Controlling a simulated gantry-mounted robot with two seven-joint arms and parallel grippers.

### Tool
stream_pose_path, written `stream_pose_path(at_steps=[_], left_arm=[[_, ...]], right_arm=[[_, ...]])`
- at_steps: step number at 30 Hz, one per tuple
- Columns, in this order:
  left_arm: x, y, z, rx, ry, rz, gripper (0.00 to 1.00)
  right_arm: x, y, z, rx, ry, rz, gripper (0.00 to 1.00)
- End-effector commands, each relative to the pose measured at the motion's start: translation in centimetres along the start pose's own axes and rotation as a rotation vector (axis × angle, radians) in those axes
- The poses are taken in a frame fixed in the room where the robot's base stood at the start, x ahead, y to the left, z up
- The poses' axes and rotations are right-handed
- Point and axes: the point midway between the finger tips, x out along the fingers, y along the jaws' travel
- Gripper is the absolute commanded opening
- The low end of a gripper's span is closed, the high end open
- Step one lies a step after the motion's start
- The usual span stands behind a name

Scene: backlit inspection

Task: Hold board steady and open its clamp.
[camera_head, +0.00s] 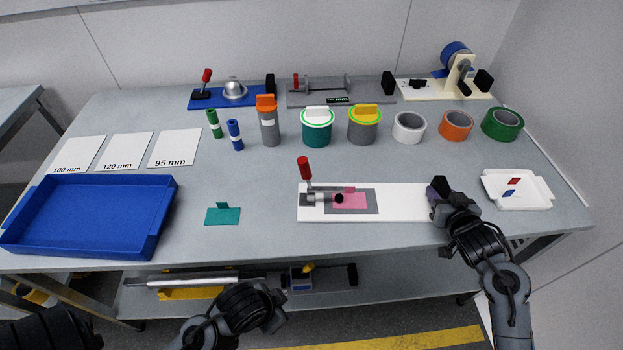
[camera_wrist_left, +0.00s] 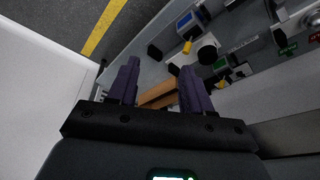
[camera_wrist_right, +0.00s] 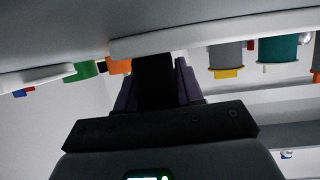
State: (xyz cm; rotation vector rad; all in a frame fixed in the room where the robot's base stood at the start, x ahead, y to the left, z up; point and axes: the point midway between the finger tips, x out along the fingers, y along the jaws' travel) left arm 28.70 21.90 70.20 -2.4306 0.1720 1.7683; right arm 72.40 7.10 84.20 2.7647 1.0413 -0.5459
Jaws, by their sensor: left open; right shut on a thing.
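The white board (camera_head: 400,203) lies flat on the table, with a grey plate (camera_head: 371,207) and a pink sheet (camera_head: 352,201) on it. Its clamp (camera_head: 312,197) sits at the left end. The red handle (camera_head: 304,168) stands nearly upright, and the black tip (camera_head: 339,198) is over the pink sheet. My right gripper (camera_head: 437,191) is shut on a black block (camera_wrist_right: 153,80) at the board's right end. The board's white edge also shows in the right wrist view (camera_wrist_right: 220,34). My left gripper (camera_wrist_left: 160,80) is open and empty, low in front of the table, away from the board.
A blue tray (camera_head: 90,215) and a teal tabbed plate (camera_head: 222,215) lie left of the board. A white tray (camera_head: 517,190) is to the right. Jars (camera_head: 317,130) and tape rolls (camera_head: 456,125) stand behind. A lower shelf (camera_head: 400,283) holds tools. Table between teal plate and board is clear.

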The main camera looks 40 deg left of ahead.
Motion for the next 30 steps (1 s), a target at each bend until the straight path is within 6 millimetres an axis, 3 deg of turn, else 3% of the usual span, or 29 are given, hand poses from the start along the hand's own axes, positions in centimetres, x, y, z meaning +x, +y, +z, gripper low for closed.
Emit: stream_pose_path(at_steps=[7,11,14,21,26,28,30], left_arm=[[0.1,0.3,-0.3,0.001,0.013,0.008,0.51],[0.4,1.0,-1.9,0.049,0.076,0.012,0.51],[0.7,2.1,-4.0,0.120,0.171,0.021,0.51],[0.6,6.9,-10.1,0.349,0.484,0.060,0.51],[0.0,9.8,-12.6,0.471,0.661,0.085,0.51],[-0.7,10.5,-13.6,0.503,0.736,0.086,0.51],[-2.0,9.8,-15.1,0.497,0.822,0.065,0.51]], right_arm=[[0.1,0.1,0.4,0.001,-0.007,0.001,0.00],[0.1,0.1,0.5,0.001,-0.008,0.002,0.00],[0.1,0.1,0.5,0.002,-0.009,0.002,0.00],[0.1,0.1,0.6,0.002,-0.010,0.002,0.00],[0.1,0.1,0.7,0.002,-0.011,0.002,0.00],[0.1,0.1,0.7,0.002,-0.011,0.002,0.00],[0.1,0.1,0.7,0.002,-0.011,0.003,0.00]])
